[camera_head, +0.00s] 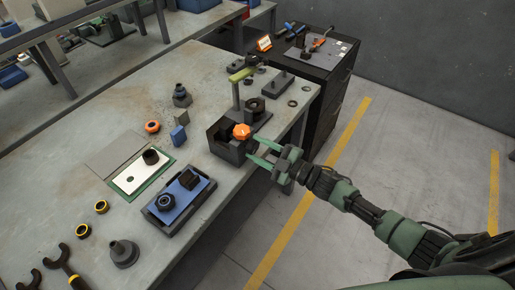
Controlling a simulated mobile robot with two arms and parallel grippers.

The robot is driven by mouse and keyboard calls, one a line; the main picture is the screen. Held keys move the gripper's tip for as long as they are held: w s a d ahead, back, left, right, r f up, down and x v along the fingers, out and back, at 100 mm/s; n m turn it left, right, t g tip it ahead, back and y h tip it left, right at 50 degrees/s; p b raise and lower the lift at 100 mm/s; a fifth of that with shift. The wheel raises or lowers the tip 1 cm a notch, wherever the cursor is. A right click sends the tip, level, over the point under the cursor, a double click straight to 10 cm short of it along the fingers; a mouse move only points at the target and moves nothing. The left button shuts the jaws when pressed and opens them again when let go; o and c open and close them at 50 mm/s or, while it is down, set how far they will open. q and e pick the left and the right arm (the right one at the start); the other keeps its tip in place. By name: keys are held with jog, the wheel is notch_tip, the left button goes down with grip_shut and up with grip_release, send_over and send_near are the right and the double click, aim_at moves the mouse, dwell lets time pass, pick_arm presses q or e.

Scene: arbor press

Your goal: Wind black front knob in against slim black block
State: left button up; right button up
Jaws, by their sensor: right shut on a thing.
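The slim black block cannot be told apart from the fixture's dark body. My left gripper is not in view.
A blue-topped tray (160,218) with black parts and a white plate on a green mat (124,179) lie left of the fixture. A black cabinet (324,92) stands behind right. Floor beyond the table is clear.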

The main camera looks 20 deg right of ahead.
jog(key=o, duration=1.1)
jog(key=shift+s+d+f, duration=0.1)
jog(key=shift+f, duration=0.15)
jog(key=shift+o, duration=1.3)
jog(key=shift+d, duration=0.1)
jog(key=shift+s+r, duration=0.1)
jog(key=shift+r, duration=0.05)
jog(key=b+v, duration=0.2)
jog(key=v, duration=0.5)
jog(key=shift+s+d, duration=0.25)
jog(key=shift+s, duration=0.05)
